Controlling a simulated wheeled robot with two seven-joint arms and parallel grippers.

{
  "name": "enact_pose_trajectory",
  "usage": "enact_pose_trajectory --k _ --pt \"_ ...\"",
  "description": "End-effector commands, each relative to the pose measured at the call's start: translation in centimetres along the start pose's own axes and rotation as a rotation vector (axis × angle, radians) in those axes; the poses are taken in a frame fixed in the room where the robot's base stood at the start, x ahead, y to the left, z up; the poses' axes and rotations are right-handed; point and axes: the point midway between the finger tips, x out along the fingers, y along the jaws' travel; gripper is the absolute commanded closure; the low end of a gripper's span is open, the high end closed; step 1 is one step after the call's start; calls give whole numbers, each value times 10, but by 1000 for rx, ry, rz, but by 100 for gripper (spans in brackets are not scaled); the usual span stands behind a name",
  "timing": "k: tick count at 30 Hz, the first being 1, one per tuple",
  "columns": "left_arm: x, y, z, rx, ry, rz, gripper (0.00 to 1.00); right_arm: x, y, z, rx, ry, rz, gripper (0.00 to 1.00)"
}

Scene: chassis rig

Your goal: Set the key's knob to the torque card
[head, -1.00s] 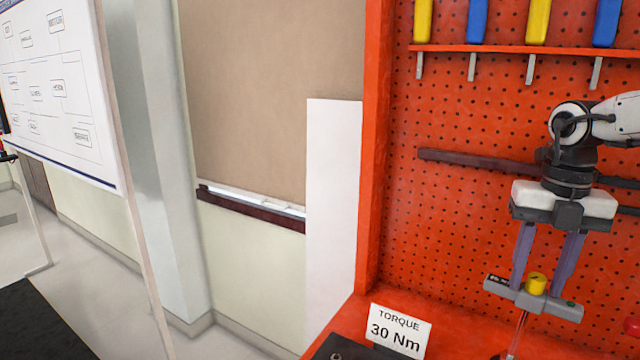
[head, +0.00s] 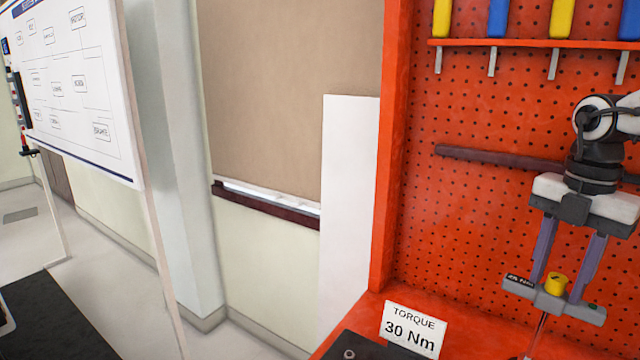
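The torque card (head: 413,329) stands on the red bench at the bottom and reads "TORQUE 30 Nm". The key (head: 553,299) is a grey T-shaped bar with a yellow knob (head: 556,283) on top and a thin shaft below. A small dark display on its left end shows a number that looks like 28 Nm, though it is hard to read. My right gripper (head: 566,292) points down with its two purple fingers at the key's bar, one on each side of the knob, and appears shut on the bar. My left gripper is not in view.
A red pegboard (head: 480,220) stands behind the key, with a shelf (head: 520,43) of blue and yellow handles above. A dark bar (head: 500,160) crosses the pegboard. A black mat (head: 365,347) lies beside the card. A whiteboard (head: 65,90) stands far left.

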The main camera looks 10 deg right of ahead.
Motion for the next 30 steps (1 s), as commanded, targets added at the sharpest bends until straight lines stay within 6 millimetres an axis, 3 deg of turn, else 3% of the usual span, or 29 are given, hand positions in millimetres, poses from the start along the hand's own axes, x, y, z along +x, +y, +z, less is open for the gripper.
enact_pose_trajectory --k 16,30 --pt "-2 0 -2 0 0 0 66 -1 0 -1 -47 3 0 66" --pt "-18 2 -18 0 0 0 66 -1 0 -1 -814 3 1 66"
